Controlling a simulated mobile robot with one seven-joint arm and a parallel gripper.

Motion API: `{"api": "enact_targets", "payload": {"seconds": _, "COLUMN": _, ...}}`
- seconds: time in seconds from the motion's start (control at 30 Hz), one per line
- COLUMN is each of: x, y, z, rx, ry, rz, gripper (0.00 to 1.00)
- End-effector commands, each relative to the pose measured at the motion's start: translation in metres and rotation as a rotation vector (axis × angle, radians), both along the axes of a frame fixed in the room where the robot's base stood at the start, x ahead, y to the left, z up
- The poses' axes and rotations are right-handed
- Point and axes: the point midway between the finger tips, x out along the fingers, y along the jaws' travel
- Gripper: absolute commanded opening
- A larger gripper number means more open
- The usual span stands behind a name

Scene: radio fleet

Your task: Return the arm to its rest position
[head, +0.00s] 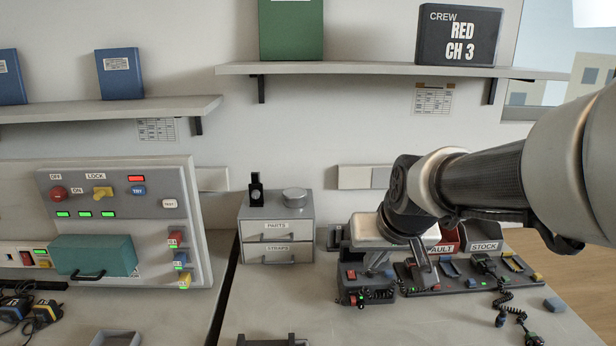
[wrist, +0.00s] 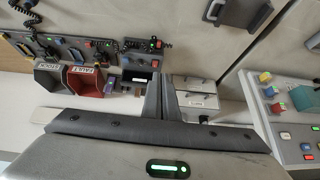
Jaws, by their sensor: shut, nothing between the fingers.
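My arm comes in from the right of the head view and bends down over the right bench. My gripper (wrist: 160,82) is shut and empty in the wrist view, with its two dark fingers close together. In the head view the wrist and hand hang in front of the FAULT bin (head: 446,242) and partly hide it. I cannot make out the fingertips clearly there.
A small dock with a red switch (head: 351,275) and a row of radio gear (head: 470,283) lie below the hand. The drawer unit (head: 275,228) stands to the left. The STOCK bin (head: 484,245) is behind. A shelf (head: 380,70) is above; the front bench (head: 330,325) is partly clear.

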Motion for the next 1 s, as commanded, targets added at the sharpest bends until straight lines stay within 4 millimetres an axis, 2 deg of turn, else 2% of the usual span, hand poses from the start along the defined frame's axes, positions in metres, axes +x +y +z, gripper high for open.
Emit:
{"api": "enact_targets", "payload": {"seconds": 0.03, "x": -0.025, "y": 0.002, "z": 0.011, "rx": 0.002, "ry": 0.001, "rz": 0.004, "gripper": 0.0}}
{"api": "enact_targets", "payload": {"seconds": 0.2, "x": -0.09, "y": 0.005, "z": 0.022, "rx": -0.003, "ry": 0.038, "rz": 0.006, "gripper": 0.0}}
{"api": "enact_targets", "payload": {"seconds": 0.53, "x": -0.177, "y": 0.003, "z": 0.019, "rx": -0.039, "ry": 0.082, "rz": -0.012, "gripper": 0.0}}
{"api": "enact_targets", "payload": {"seconds": 0.6, "x": -0.175, "y": 0.003, "z": 0.046, "rx": -0.038, "ry": 0.087, "rz": -0.011, "gripper": 0.0}}
{"api": "enact_targets", "payload": {"seconds": 0.77, "x": -0.175, "y": 0.003, "z": 0.08, "rx": -0.037, "ry": 0.087, "rz": -0.011, "gripper": 0.0}}
{"api": "enact_targets", "payload": {"seconds": 1.0, "x": -0.174, "y": 0.004, "z": 0.144, "rx": -0.036, "ry": 0.086, "rz": -0.01, "gripper": 0.0}}
